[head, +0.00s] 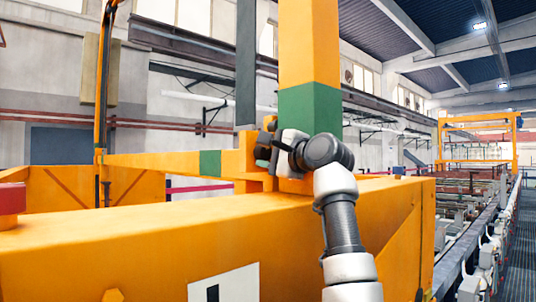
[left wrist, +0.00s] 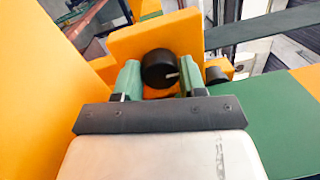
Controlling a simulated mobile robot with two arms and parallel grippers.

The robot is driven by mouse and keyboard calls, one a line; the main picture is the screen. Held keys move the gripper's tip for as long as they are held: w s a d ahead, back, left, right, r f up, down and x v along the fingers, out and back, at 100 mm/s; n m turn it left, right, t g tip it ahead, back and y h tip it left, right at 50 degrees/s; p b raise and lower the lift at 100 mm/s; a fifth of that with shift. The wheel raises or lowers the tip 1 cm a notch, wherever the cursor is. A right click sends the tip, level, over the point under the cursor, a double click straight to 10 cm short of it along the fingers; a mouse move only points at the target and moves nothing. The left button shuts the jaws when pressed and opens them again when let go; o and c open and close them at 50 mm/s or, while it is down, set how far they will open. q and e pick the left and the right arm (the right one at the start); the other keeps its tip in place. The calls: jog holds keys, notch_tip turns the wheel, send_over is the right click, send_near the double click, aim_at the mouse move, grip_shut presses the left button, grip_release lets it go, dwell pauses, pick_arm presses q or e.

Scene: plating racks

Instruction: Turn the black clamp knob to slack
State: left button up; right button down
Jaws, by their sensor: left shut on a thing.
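My right gripper is not in view.
An orange post (head: 309,45) with a green band rises just behind my wrist. A wide orange beam (head: 130,255) crosses the foreground below my arm. A smaller black cylinder (left wrist: 216,75) sits right of the knob. A red cap (head: 12,200) is at far left.

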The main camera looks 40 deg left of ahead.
pick_arm(q)
jog(key=shift+f, duration=0.1)
jog(key=o, duration=0.9)
jog(key=shift+d, duration=0.1)
jog(key=shift+d, duration=0.1)
jog(key=shift+d+f+b, duration=0.1)
jog(key=shift+d+b, duration=0.2)
jog(key=shift+b, duration=0.05)
jog(key=d+b, duration=0.1)
jog(key=d, duration=0.2)
jog(key=d+b, duration=0.1)
jog(key=d, duration=0.2)
jog(key=s+d+b, duration=0.1)
jog(key=d, duration=0.2)
jog(key=shift+d+f+b, duration=0.1)
jog(key=shift+f+b, duration=0.1)
jog(key=shift+b, duration=0.15)
jog(key=shift+d, duration=0.4)
